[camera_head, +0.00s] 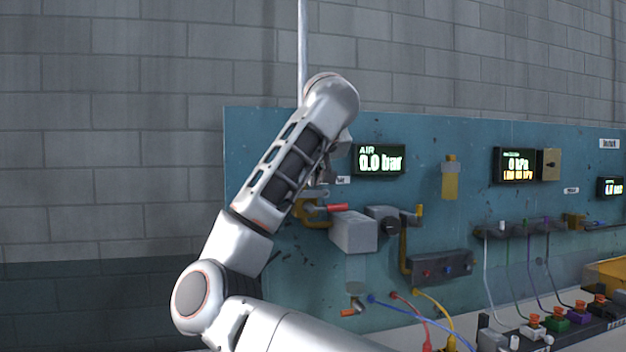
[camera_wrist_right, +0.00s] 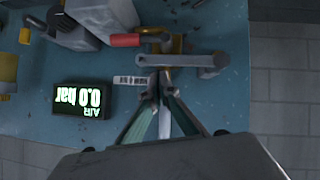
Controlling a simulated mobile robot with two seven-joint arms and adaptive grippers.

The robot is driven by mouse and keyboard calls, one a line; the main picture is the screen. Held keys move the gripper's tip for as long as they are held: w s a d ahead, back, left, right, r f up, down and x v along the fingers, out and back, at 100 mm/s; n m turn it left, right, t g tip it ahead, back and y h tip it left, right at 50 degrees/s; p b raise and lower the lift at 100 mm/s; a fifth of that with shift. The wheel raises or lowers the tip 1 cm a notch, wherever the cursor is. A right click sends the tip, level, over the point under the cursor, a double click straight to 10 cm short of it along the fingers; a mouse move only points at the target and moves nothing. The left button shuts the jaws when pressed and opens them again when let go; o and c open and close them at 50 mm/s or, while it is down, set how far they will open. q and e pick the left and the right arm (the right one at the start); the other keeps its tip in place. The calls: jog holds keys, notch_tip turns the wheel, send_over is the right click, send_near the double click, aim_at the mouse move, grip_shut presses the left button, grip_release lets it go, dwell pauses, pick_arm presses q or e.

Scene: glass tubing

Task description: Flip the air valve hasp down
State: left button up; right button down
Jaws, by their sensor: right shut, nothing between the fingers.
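The air valve's red handle (camera_head: 332,208) sticks out to the right beside a yellow-brown pipe (camera_head: 309,212) on the blue panel. It also shows in the right wrist view (camera_wrist_right: 126,40), which is upside down. There a grey metal bar, apparently the hasp (camera_wrist_right: 197,61), lies beside the valve, running toward the panel's edge. My right gripper (camera_wrist_right: 163,78) is shut and empty, its tips right at the bar's lower edge; I cannot tell whether they touch. In the head view my arm and wrist largely hide the gripper (camera_head: 322,178) and the bar. My left gripper is out of view.
The AIR display (camera_head: 380,160) reads 0.0 bar, right of my gripper. Cables and fittings lie lower right. The brick wall at the left is bare.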

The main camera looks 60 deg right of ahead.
jog(key=d+r+v, duration=0.1)
jog(key=v, duration=1)
jog(key=shift+s+r+p, duration=0.35)
jog(key=shift+r+p, duration=0.05)
jog(key=shift+r, duration=0.05)
jog(key=shift+d, duration=0.15)
